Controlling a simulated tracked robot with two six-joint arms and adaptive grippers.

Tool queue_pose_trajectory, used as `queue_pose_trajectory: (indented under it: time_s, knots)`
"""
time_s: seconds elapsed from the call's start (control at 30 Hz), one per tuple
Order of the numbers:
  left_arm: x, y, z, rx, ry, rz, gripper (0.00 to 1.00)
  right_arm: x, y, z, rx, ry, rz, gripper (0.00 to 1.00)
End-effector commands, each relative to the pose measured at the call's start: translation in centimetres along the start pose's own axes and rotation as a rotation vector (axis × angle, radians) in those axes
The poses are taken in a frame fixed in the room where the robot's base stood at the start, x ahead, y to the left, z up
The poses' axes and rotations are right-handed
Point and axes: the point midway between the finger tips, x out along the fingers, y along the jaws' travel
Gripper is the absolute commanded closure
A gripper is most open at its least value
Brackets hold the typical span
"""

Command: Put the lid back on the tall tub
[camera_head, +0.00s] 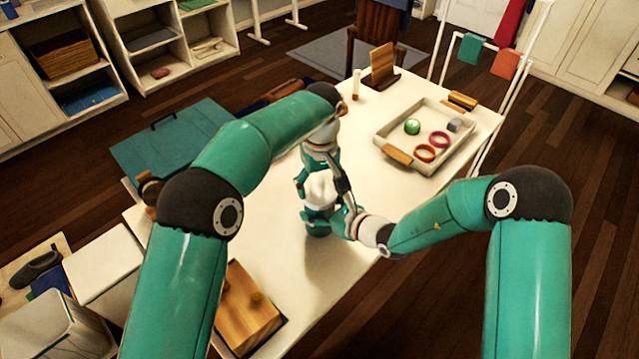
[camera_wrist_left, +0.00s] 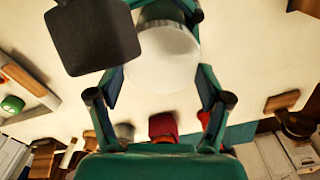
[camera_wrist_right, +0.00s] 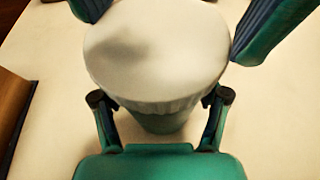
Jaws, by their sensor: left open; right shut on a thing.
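The tall tub (camera_wrist_right: 162,122) is teal and stands on the table near its middle, inside my right gripper (camera_head: 338,213). The white round lid (camera_wrist_right: 155,50) sits on top of the tub and looks about level. It also shows in the left wrist view (camera_wrist_left: 162,58) and in the head view (camera_head: 320,188). My right gripper is shut on the tub below the lid, and the lid hides its fingertips in the right wrist view. My left gripper (camera_head: 320,172) is open above the tub, its fingers on either side of the lid. I cannot tell whether they touch it.
A tray (camera_head: 388,128) with a green ball, two rings and a grey block stands at the right. A wooden box (camera_head: 246,312) lies at the front left. A wooden stand (camera_head: 382,68) and a pale cylinder (camera_head: 356,84) are at the back. The front right of the table is clear.

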Motion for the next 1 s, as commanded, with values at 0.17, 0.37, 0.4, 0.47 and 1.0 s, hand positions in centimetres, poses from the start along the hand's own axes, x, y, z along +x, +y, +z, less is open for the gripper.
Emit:
queue_pose_trajectory:
  time_s: [0.17, 0.37, 0.4, 0.47, 1.0]
  knots:
    - [0.19, 0.13, 0.06, 0.001, -0.001, 0.002, 0.63, 0.03, 0.11, 0.37, -0.006, -0.009, 0.003, 1.00]
    - [0.48, 0.11, 0.15, 0.002, -0.005, -0.001, 0.97, 0.04, 0.15, 0.53, -0.008, -0.013, 0.004, 1.00]
    - [0.54, 0.10, 0.17, 0.002, -0.006, -0.002, 1.00, 0.04, 0.15, 0.56, -0.009, -0.014, 0.004, 1.00]
    - [0.58, 0.07, 0.18, 0.002, -0.007, -0.003, 1.00, 0.05, 0.16, 0.60, -0.010, -0.014, 0.004, 1.00]
    - [0.63, 0.03, 0.20, 0.007, -0.008, -0.003, 0.85, 0.07, 0.11, 0.83, -0.014, -0.018, 0.003, 1.00]
